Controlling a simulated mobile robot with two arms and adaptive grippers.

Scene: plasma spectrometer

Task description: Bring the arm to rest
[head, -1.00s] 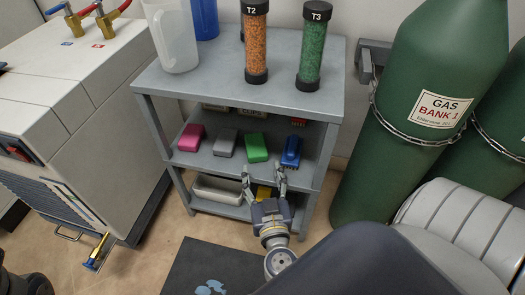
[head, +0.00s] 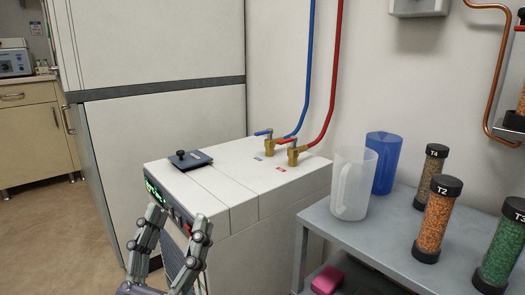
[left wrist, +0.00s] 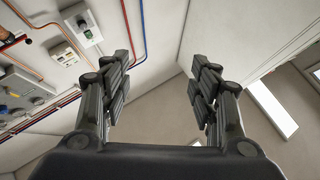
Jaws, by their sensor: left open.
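My left gripper (head: 172,232) is at the bottom left of the head view, in front of the white chiller-like cabinet (head: 232,182). Its two fingers point up and are spread apart with nothing between them. The left wrist view also shows this gripper (left wrist: 166,72) open and empty, facing the upper walls and ceiling. My right gripper is in neither view now.
The grey shelf (head: 385,235) at right carries a clear jug (head: 352,185), a blue jug (head: 385,163) and tubes, including T2 (head: 436,222). Blue and red hoses (head: 333,75) rise from the cabinet's taps. Open floor (head: 50,235) lies at left.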

